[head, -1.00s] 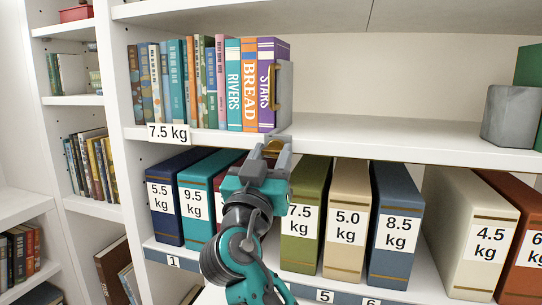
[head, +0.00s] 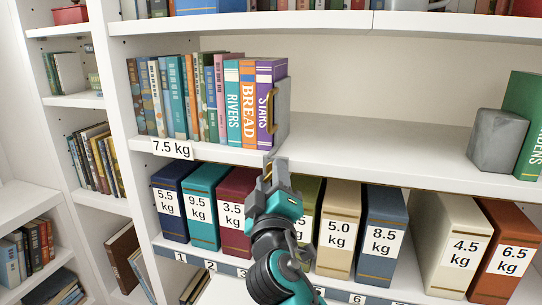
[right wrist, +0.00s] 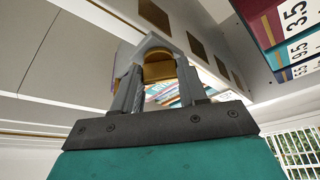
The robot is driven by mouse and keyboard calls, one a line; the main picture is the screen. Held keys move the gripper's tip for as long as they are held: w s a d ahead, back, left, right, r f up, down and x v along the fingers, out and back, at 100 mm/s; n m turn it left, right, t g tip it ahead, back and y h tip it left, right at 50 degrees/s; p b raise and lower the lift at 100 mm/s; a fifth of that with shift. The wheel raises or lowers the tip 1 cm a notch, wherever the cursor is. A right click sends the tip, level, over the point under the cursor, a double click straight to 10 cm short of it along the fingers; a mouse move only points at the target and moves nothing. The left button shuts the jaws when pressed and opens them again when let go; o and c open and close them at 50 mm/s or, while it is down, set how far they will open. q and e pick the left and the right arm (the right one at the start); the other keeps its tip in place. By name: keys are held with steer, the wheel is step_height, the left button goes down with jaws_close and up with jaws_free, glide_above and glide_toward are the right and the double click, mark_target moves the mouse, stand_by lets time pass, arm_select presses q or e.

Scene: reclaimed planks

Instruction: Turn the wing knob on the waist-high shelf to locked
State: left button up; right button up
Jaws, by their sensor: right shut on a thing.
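The brass wing knob (head: 267,172) sits at the front edge of the waist-high shelf (head: 350,160), below the purple STARS book. My right gripper (head: 267,176) reaches up to it from below and is shut on it. In the right wrist view the brass knob (right wrist: 158,66) shows between the two grey fingers of my right gripper (right wrist: 159,75). The fingers hide much of the knob, and I cannot read any locked mark. My left gripper is not in view.
Books and a grey bookend with a brass handle (head: 282,108) stand on the shelf above the knob. Weight-labelled binders, such as the blue 8.5 kg one (head: 382,232), fill the shelf below, close around my right arm. A grey block (head: 497,141) stands at right.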

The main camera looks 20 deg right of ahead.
arm_select(q)
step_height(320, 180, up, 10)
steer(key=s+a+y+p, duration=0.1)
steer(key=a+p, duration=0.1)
steer(key=p, duration=1)
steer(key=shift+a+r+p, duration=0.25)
steer(key=shift+p, duration=0.15)
arm_select(e)
steer(key=shift+d+r+n+g+y, duration=0.1)
steer(key=shift+n+g+y, duration=0.3)
steer(key=shift+n, duration=1)
steer(key=shift+a+r+n+g+y, duration=0.1)
steer(key=shift+n+g+y, duration=0.25)
steer(key=shift+n, duration=1.05)
steer(key=shift+d+r+n+g+y, duration=0.1)
steer(key=shift+n+g+y, duration=0.25)
steer(key=shift+n, duration=1.05)
steer(key=o, duration=1.1)
steer(key=shift+f, duration=0.1)
steer(key=shift+c, duration=0.2)
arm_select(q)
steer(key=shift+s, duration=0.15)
arm_select(e)
steer(key=shift+s, duration=0.1)
